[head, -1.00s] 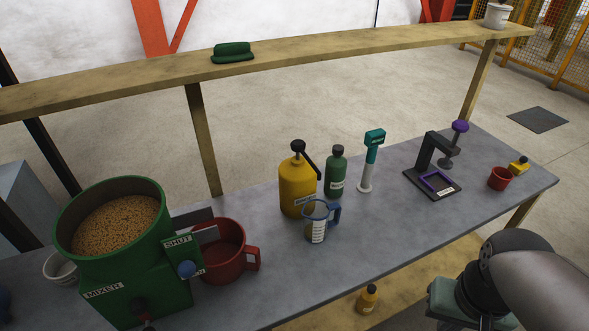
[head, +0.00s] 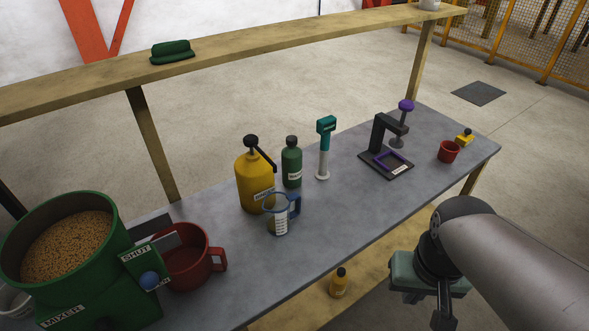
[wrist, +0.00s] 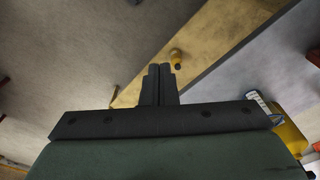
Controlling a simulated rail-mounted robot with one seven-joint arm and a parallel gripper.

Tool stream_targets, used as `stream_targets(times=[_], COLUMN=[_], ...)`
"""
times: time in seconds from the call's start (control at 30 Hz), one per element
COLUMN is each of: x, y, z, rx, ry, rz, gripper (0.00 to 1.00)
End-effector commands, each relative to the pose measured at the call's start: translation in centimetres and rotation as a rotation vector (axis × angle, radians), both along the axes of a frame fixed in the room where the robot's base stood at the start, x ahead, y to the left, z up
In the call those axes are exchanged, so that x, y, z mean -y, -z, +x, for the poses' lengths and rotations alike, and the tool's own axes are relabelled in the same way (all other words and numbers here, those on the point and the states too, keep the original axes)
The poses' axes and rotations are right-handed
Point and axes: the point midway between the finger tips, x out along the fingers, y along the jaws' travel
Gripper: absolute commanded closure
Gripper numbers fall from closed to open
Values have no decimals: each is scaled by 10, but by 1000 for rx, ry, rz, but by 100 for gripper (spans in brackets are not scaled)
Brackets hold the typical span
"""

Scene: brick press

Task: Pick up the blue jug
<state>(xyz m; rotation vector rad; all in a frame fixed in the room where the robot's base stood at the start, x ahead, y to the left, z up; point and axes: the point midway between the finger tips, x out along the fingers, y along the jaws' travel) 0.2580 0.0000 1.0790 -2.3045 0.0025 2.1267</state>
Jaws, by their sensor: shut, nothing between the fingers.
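The blue jug (head: 280,214) is a clear measuring jug with a blue rim, a blue handle on its right and a white scale label. It stands upright on the grey bench (head: 340,215), in front of the yellow pump bottle. A small part of what looks like the jug shows at the right of the wrist view (wrist: 259,103). In the wrist view my gripper (wrist: 158,69) has its two dark fingers together with nothing between them. It is off the bench's front edge, apart from the jug.
The yellow pump bottle (head: 252,182) and green bottle (head: 291,163) stand close behind the jug. A red mug (head: 190,262) and green mixer (head: 75,265) are to its left. A teal-topped tool (head: 324,150) and black press (head: 388,150) are to its right. A small yellow bottle (head: 339,283) stands on the lower shelf.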

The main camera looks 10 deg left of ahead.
Motion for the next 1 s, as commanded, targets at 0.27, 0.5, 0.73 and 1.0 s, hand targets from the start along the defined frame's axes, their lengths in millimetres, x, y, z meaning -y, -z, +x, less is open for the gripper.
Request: stream_targets(times=[0.27, 0.5, 0.73, 1.0], x=[0, 0, 0, -8], y=[0, 0, 0, -11], z=[0, 0, 0, 31], rx=[0, 0, 0, -18], ry=[0, 0, 0, -181], rz=[0, 0, 0, -49], gripper=[100, 72, 55, 55])
